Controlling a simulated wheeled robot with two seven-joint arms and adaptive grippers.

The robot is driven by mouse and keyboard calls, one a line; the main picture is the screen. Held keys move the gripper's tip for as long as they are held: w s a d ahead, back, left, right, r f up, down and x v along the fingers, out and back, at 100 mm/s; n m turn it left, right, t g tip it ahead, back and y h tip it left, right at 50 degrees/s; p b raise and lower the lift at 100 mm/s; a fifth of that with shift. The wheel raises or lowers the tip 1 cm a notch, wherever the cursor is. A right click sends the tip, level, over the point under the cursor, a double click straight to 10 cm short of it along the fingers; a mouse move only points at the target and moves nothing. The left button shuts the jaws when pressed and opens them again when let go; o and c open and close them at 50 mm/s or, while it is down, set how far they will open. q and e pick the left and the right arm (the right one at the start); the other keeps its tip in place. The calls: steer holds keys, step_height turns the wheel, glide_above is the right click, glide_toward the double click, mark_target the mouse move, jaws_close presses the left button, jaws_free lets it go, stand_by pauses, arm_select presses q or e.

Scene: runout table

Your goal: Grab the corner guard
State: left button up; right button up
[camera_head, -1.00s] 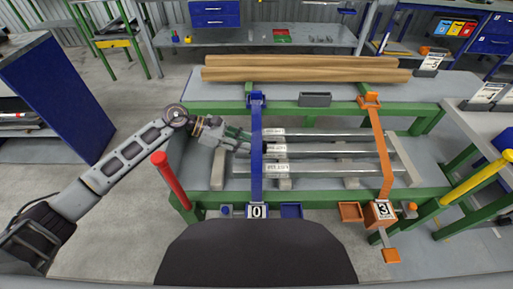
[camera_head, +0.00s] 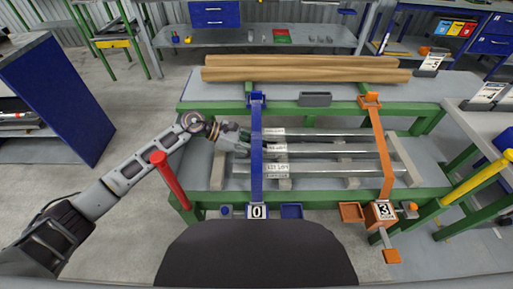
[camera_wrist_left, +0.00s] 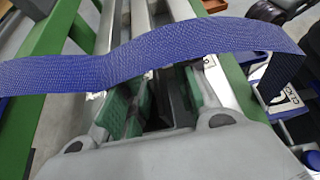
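My left gripper (camera_head: 243,142) reaches in from the left, its tip beside the blue strap (camera_head: 257,165) over the metal bars. In the left wrist view, its green-padded fingers (camera_wrist_left: 155,100) are apart, just short of the blue strap (camera_wrist_left: 150,45). A dark piece (camera_wrist_left: 172,100) shows between the pads, closer to the right one; it may be the corner guard, but its shape is largely hidden. I cannot tell whether a pad touches it. My right gripper is out of view.
Several labelled metal bars (camera_head: 330,168) lie across supports on the green-framed table (camera_head: 315,105). An orange strap (camera_head: 380,150) crosses them at right. Wooden beams (camera_head: 305,70) lie behind. A red post (camera_head: 170,180) stands close to my left forearm.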

arm_select(q)
jaws_close()
steer(key=shift+r, duration=0.15)
stand_by(0.4)
steer(key=shift+r, duration=0.6)
step_height(320, 180, up, 16)
steer(key=p, duration=0.1)
steer(key=shift+r+p, duration=0.25)
steer(key=shift+p, duration=0.15)
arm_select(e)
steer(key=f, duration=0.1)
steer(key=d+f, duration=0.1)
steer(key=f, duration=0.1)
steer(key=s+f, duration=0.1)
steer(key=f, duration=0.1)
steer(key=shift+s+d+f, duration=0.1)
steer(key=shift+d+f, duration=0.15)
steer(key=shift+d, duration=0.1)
